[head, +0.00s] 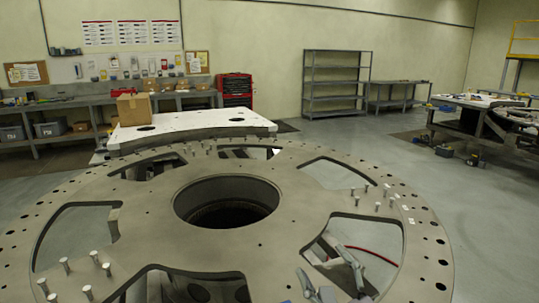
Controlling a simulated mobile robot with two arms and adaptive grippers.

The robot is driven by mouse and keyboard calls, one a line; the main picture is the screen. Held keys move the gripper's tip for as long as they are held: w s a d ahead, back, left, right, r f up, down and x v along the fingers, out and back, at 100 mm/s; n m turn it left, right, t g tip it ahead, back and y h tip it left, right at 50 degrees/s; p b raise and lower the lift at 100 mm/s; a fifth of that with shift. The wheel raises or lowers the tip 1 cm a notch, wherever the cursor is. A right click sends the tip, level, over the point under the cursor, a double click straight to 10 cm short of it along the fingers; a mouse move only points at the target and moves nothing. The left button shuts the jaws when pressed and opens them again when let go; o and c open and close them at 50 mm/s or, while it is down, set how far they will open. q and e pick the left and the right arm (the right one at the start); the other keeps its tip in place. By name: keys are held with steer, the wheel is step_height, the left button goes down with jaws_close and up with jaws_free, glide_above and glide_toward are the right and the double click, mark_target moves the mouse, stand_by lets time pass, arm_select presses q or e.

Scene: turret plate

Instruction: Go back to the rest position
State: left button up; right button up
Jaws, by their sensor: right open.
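The large round turret plate (285,262) fills the lower half of the head view, with a round hole in its middle and several cut-outs near its rim. My right gripper (324,268) shows at the bottom, right of centre, by the lower right cut-out. Its two fingers are spread apart with nothing between them. The picture does not settle how high it is over the plate. My left gripper is not in view.
Several metal pins stand on the plate, at the front left (66,265) and at the right (378,206). A white table (185,121) with a cardboard box (134,108) stands behind. A cluttered workbench (470,103) stands at the right. Grey floor (470,215) is clear at the right.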

steer(key=s+d+f+m+g+h, duration=0.3)
steer(key=d+f+m+h, duration=0.2)
steer(key=f, duration=0.3)
steer(key=s+d+f+m+g+h, duration=0.35)
steer(key=d+f+m+h, duration=0.2)
steer(key=f, duration=0.25)
steer(key=s+f+g+y, duration=0.1)
steer(key=s+f+g, duration=0.45)
steer(key=s, duration=0.45)
steer(key=s+f+g+y, duration=0.1)
steer(key=s+f+g, duration=0.4)
steer(key=s, duration=0.5)
step_height(320, 180, down, 28)
steer(key=s+a+n, duration=0.1)
steer(key=s, duration=0.1)
steer(key=s+d+f+g, duration=0.1)
steer(key=s+d+f, duration=0.2)
steer(key=s+f, duration=1.3)
steer(key=shift+s+f+g+h, duration=0.15)
steer(key=shift+s+g+h, duration=0.2)
steer(key=shift+s, duration=0.1)
